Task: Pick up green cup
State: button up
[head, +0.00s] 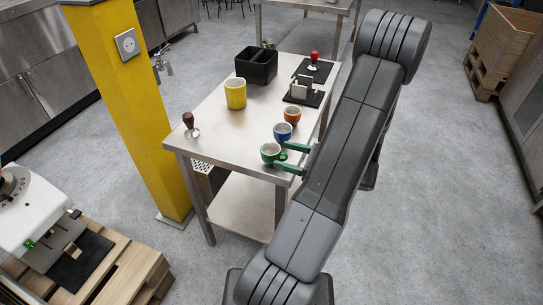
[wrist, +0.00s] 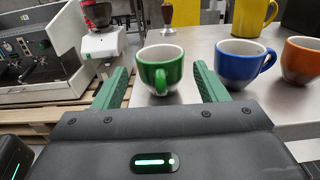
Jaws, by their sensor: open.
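The green cup (head: 269,154) stands upright at the near right corner of the metal table (head: 215,118). In the wrist view the green cup (wrist: 161,68) is centred ahead, white inside, its handle facing me. My gripper (head: 291,158) has green fingers and is open. In the wrist view my gripper (wrist: 160,78) has one finger on each side of the cup, with visible gaps. The cup sits between or just beyond the fingertips; I cannot tell exactly how deep.
A blue cup (wrist: 243,63) stands close to the right of the green cup, then an orange cup (wrist: 301,61). A yellow mug (head: 235,93), a brown-handled tamper (head: 189,124) and a black bin (head: 256,65) are on the table. A yellow pillar (head: 128,100) stands left.

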jog(key=shift+w+a, duration=0.15)
jog(key=shift+a, duration=0.35)
grip_shut()
